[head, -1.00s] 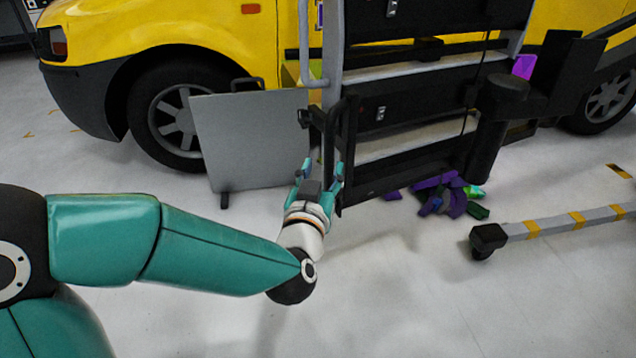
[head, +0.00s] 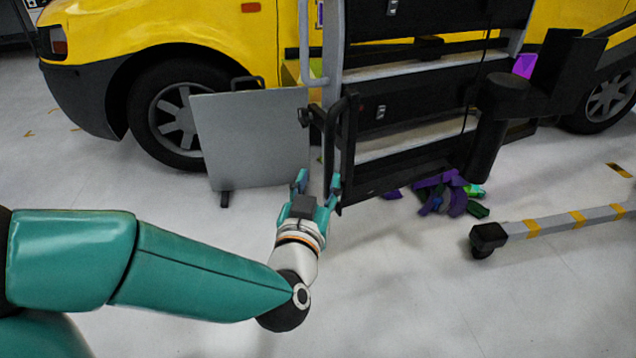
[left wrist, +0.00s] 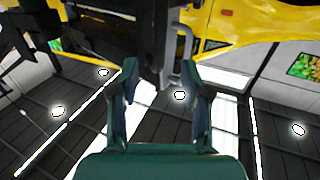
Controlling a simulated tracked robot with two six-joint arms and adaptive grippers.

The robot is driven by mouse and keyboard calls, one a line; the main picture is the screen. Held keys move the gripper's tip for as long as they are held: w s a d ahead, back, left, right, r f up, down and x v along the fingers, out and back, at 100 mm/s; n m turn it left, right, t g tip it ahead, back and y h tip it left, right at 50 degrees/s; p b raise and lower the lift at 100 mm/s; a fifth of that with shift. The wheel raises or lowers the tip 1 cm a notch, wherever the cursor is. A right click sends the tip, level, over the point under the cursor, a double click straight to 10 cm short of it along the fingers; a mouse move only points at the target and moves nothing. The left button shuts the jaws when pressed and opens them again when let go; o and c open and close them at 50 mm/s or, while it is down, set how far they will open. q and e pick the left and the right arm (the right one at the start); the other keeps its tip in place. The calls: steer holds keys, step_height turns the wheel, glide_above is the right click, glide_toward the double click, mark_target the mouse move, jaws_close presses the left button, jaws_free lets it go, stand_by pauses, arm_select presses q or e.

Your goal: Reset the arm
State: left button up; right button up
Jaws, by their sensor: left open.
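My left arm (head: 190,268) is teal and reaches in from the lower left of the head view. Its gripper (head: 317,186) is open and empty, beside the lower front post of the black rack. In the left wrist view the two fingers (left wrist: 160,95) stand apart with nothing between them. Beyond them that view shows ceiling lights and part of the yellow vehicle. My right gripper is not in view.
A black rack with drawers (head: 400,110) stands before a yellow vehicle (head: 190,35). A grey panel (head: 250,140) leans left of it. Purple and green scraps (head: 450,192) lie on the floor. A striped bar (head: 560,222) is at right. Floor in front is clear.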

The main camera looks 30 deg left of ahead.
arm_select(q)
steer(key=shift+a, duration=0.1)
step_height(320, 180, down, 30)
steer(key=s+m+g+h, duration=0.2)
steer(key=g, duration=0.5)
steer(key=s+d+f+g+h, duration=0.3)
steer(key=s+d+f+g, duration=0.1)
steer(key=s+f, duration=0.35)
steer(key=s+d+f+g+h, duration=0.3)
steer(key=s+d+f+g, duration=0.1)
steer(key=s+f, duration=0.35)
steer(key=s+d+n+g, duration=0.1)
steer(key=s+d+g, duration=0.1)
steer(key=s, duration=0.1)
step_height(320, 180, up, 37)
steer(key=p, duration=3.8)
steer(key=shift+w+r+h, duration=0.15)
steer(key=shift+r+h, duration=0.05)
steer(key=shift+h, duration=0.1)
